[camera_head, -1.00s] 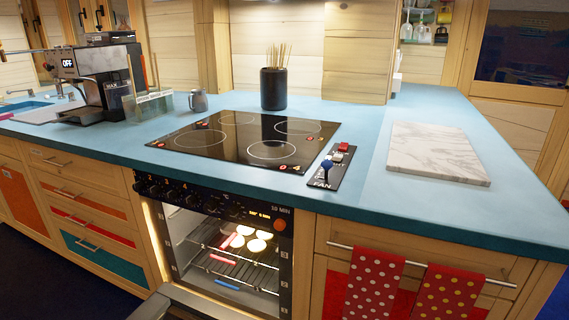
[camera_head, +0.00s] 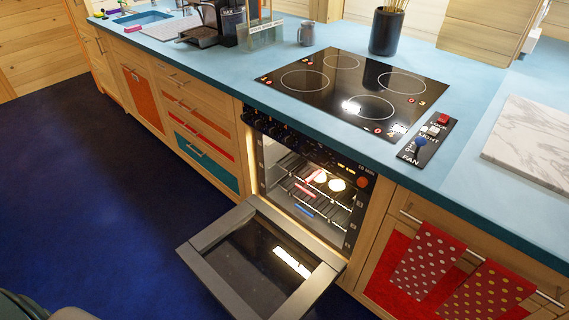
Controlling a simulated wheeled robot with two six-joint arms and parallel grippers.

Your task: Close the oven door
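The oven (camera_head: 355,217) is built into the counter front below the black cooktop. Its door (camera_head: 210,232) is hinged down, wide open, and lies out over the floor with its dark glass panel facing up. Red and blue strips mark the rack fronts. A row of knobs and a small display run along the panel above the opening. Neither of my grippers can be made out in the head view.
The dark blue floor (camera_head: 90,190) left of the door is clear. Drawers (camera_head: 205,150) stand left of the oven. Two dotted red towels (camera_head: 428,262) hang from a rail at right. The cooktop (camera_head: 350,90), fan switch panel (camera_head: 425,140) and marble board (camera_head: 530,140) are on the blue counter.

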